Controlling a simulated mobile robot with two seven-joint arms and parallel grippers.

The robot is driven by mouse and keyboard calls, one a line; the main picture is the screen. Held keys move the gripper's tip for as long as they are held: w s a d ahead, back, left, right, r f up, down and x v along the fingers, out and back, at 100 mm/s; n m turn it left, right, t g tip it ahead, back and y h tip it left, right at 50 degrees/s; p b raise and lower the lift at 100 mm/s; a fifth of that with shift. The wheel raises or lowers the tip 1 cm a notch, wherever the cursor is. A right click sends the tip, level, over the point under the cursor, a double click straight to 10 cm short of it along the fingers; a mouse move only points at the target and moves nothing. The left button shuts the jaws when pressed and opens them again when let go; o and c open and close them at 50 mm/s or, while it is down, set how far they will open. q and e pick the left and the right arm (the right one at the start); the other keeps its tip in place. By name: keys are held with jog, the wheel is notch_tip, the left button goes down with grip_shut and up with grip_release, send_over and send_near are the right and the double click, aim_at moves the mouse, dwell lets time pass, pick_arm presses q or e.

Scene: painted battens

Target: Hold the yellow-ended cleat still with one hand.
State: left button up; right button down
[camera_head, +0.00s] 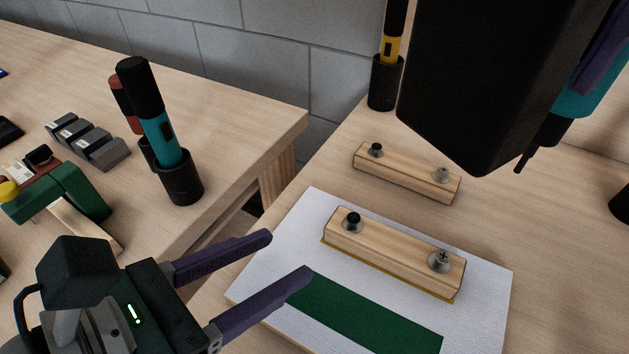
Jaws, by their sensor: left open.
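The nearer wooden cleat (390,250) lies on a white board (480,308), with yellow showing along its lower front edge. A dark screw (351,220) sits near its left end and a silver cross-head screw (439,260) near its right end. A second plain cleat (405,173) with two screws lies behind it. My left gripper (289,255) is open and empty, its purple fingers just left of the nearer cleat and apart from it. My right gripper (603,45) is partly hidden by a black housing of mine; a purple finger lies against a teal-handled driver (592,92) held in the air.
A green strip (365,314) marks the board in front of the nearer cleat. A yellow-and-black tool stands in a holder (383,85) at the back. On the left table are a teal tool in a cup (181,183), grey blocks (90,141) and a green clamp-like object (75,195). A gap separates the tables.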

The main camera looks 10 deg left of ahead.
aim_at(352, 219)
pick_arm(q)
jog(key=x, duration=1.1)
jog(key=shift+w+d, duration=0.15)
pick_arm(e)
jog(key=shift+r, duration=0.1)
pick_arm(q)
grip_shut()
dwell(0.3)
pick_arm(e)
jog(key=c, duration=1.1)
grip_release()
grip_shut()
jog(key=shift+g+y, duration=0.3)
jog(key=shift+y, duration=0.1)
jog(key=s+a, duration=0.1)
jog(key=s+a+r, duration=0.1)
jog(key=s+a, duration=0.1)
jog(key=s+a+r, duration=0.1)
jog(key=s+a, duration=0.1)
jog(key=shift+s, duration=0.1)
